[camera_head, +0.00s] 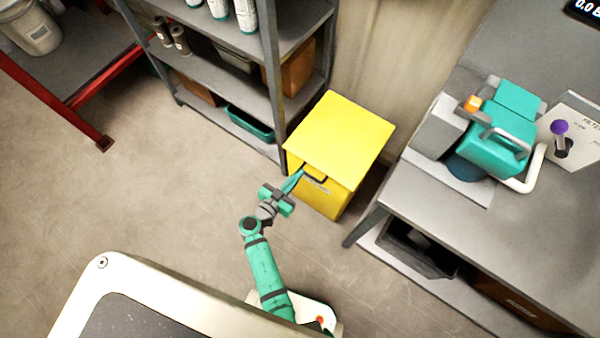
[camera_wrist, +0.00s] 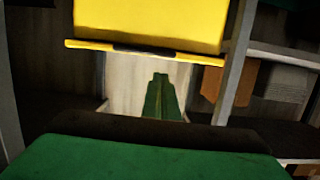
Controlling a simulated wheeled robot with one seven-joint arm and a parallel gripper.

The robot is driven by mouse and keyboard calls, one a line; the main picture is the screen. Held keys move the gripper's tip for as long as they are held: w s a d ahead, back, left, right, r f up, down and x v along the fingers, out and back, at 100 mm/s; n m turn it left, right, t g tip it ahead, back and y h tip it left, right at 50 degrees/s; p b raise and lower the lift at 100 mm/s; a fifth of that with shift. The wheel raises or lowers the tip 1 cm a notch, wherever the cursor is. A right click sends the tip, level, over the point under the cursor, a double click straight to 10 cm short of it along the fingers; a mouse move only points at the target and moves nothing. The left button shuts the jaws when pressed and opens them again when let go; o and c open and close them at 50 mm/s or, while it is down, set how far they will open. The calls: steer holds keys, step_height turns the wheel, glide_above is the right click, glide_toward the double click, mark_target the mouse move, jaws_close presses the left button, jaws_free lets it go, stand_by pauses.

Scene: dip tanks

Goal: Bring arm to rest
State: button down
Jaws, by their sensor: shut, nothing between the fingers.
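My gripper (camera_head: 298,176) is at the end of my green arm, at the front of a yellow box (camera_head: 342,125). Its fingers are shut with nothing between them. In the head view the fingertips overlap the box's front near a dark handle (camera_head: 314,175); I cannot tell whether they touch it. In the wrist view the closed green fingers (camera_wrist: 162,98) point toward a pale surface below a yellow panel (camera_wrist: 150,22) with a yellow bar and dark middle part. My arm reaches out low over the floor, partly extended.
A grey shelf rack (camera_head: 228,72) with bottles and bins stands left of the box. A grey bench (camera_head: 430,205) with a teal machine (camera_head: 497,140) is at right. A red-framed table (camera_head: 70,95) is at upper left. Open floor (camera_head: 140,190) lies at left.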

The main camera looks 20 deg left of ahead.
steer(key=s+a+f, duration=0.1)
steer(key=s+f, duration=0.2)
steer(key=s, duration=0.3)
steer(key=shift+s+a+f, duration=0.3)
steer(key=shift+a, duration=0.1)
steer(key=s+d+f+n+g+y, duration=0.2)
steer(key=s+d+f+g, duration=0.25)
steer(key=s+d, duration=0.4)
steer(key=s+d+r+y, duration=0.1)
steer(key=s+r+y, duration=0.1)
steer(key=s, duration=0.5)
steer(key=s+d+r+t, duration=0.1)
steer(key=d+r, duration=0.1)
steer(key=r, duration=0.8)
steer(key=s+d+r+t, duration=0.2)
steer(key=d+r, duration=0.1)
steer(key=r, duration=0.7)
steer(key=s+d+r+n+t, duration=0.1)
steer(key=s+d+r+t, duration=0.1)
steer(key=r, duration=0.9)
steer(key=shift+d, duration=0.65)
steer(key=shift+r, duration=0.1)
